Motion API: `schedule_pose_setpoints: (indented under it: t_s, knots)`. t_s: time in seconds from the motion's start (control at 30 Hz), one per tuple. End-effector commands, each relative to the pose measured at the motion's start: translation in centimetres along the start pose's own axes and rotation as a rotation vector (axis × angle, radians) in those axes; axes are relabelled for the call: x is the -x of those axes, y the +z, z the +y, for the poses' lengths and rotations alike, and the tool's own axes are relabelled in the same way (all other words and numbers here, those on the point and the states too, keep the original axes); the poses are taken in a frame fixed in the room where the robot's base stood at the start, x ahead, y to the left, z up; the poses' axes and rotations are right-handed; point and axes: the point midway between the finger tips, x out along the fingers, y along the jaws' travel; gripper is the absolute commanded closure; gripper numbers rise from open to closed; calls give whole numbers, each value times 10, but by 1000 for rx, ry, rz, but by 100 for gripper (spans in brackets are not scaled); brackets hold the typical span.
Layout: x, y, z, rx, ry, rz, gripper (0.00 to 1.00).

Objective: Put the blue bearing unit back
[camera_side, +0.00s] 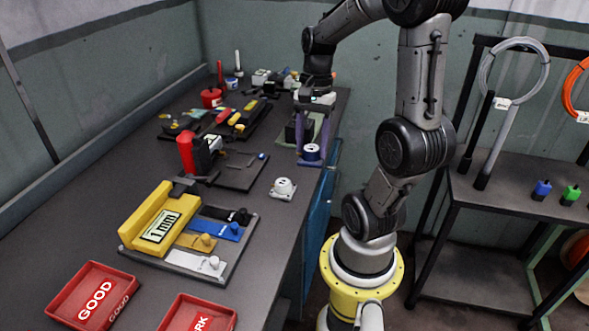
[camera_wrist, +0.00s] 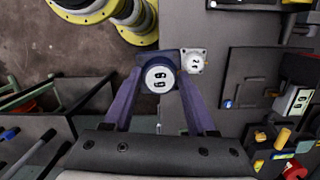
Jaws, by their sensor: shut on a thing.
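The blue bearing unit (camera_side: 312,153) is a short dark blue cylinder with a pale top. In the wrist view the blue bearing unit (camera_wrist: 159,80) shows a round white face with two dark marks. My gripper (camera_side: 311,157) has long purple fingers and is shut on the unit, near the table's right edge. In the wrist view my gripper (camera_wrist: 158,76) has one fingertip on each side of it. A white unit on a square base (camera_side: 284,187) sits on the table in front of the gripper; it shows beside the blue unit in the wrist view (camera_wrist: 195,61), marked 2.
A dark board (camera_side: 240,172) with small parts lies left of my gripper. A yellow gauge block (camera_side: 150,210) and red trays (camera_side: 95,293) stand nearer the camera. Several tools crowd the table's far end.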

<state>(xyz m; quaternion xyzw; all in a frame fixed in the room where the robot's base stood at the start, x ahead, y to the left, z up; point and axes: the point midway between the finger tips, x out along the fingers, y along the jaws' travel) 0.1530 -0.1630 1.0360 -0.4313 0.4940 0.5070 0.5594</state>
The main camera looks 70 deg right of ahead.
Motion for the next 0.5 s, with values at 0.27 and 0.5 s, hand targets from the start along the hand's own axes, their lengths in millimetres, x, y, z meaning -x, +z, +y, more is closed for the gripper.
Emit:
schedule_pose_setpoints:
  t_s: [0.27, 0.5]
  knots:
    - [3, -12, 12, -77, -30, 19, 100]
    - [-14, -48, -23, -77, -28, 17, 100]
